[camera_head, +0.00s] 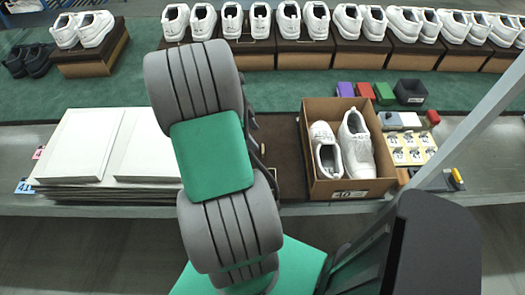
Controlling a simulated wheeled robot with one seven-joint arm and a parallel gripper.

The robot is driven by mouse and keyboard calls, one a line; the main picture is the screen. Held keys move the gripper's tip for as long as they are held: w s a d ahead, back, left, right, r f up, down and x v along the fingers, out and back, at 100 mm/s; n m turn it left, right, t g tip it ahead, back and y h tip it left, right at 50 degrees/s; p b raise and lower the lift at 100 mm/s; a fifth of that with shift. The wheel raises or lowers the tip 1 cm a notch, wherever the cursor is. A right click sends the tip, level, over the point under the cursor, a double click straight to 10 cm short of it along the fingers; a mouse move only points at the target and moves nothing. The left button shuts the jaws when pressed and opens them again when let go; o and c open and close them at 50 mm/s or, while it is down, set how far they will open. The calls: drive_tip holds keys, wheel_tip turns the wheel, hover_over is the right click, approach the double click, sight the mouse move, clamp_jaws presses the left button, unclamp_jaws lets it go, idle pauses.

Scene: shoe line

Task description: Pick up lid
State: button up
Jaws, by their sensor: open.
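Flat white lid-like panels (78,146) lie in stacks at the left of the grey table; I cannot tell for sure that they are lids. A second white stack (146,150) is beside them, its right side hidden by my arm. An open brown box (312,165) with a pair of white shoes (356,146) inside stands right of my arm, with no lid on it. Only a dark edge of my gripper (259,155) shows behind my arm, over a dark brown mat (285,150). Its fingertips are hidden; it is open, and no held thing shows.
Small purple, red and green blocks (384,93) and a black bin (410,92) stand behind the box. A tray of small tags (410,148) is at its right. White shoes on brown boxes (360,54) line the back. A grey post crosses the right.

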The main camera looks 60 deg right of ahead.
sight(263, 149)
drive_tip(key=p+x, duration=0.1)
drive_tip(key=x, duration=0.6)
drive_tip(key=shift+a+p, duration=0.1)
drive_tip(key=shift+p, duration=0.2)
clamp_jaws()
